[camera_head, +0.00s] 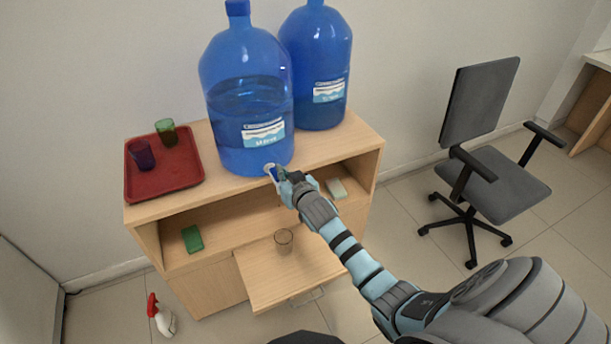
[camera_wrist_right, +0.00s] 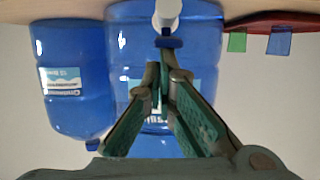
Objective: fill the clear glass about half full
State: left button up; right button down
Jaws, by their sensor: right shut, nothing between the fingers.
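The clear glass (camera_head: 283,241) stands upright on the wooden pulled-out surface at the cabinet's front; I cannot tell whether it holds water. The front blue water bottle (camera_head: 247,112) stands on the cabinet top, part filled, with a pale tap (camera_head: 270,168) low on its front. My right gripper (camera_head: 282,177) is at that tap, above the glass's level. In the right wrist view, the shut fingers (camera_wrist_right: 163,72) are empty and close to the tap's blue part (camera_wrist_right: 170,42); I cannot tell whether they touch it. No water stream shows. My left gripper is out of view.
A second blue bottle (camera_head: 318,72) stands behind to the right. A red tray (camera_head: 165,182) holds a purple glass (camera_head: 142,155) and a green glass (camera_head: 167,133). A green item (camera_head: 192,238) and a pale item (camera_head: 336,188) lie on the shelf. An office chair (camera_head: 484,180) stands right.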

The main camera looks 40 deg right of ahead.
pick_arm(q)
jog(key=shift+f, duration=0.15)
pick_arm(e)
jog(key=shift+a+f, duration=0.2)
jog(key=shift+s, duration=0.1)
dwell(2.3)
notch_tip(320, 180, up, 5)
jog(key=p, duration=0.6)
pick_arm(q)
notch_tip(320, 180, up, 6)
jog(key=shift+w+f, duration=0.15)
pick_arm(e)
jog(key=v, duration=0.9)
jog(key=shift+s+f, duration=0.3)
jog(key=shift+s, duration=0.05)
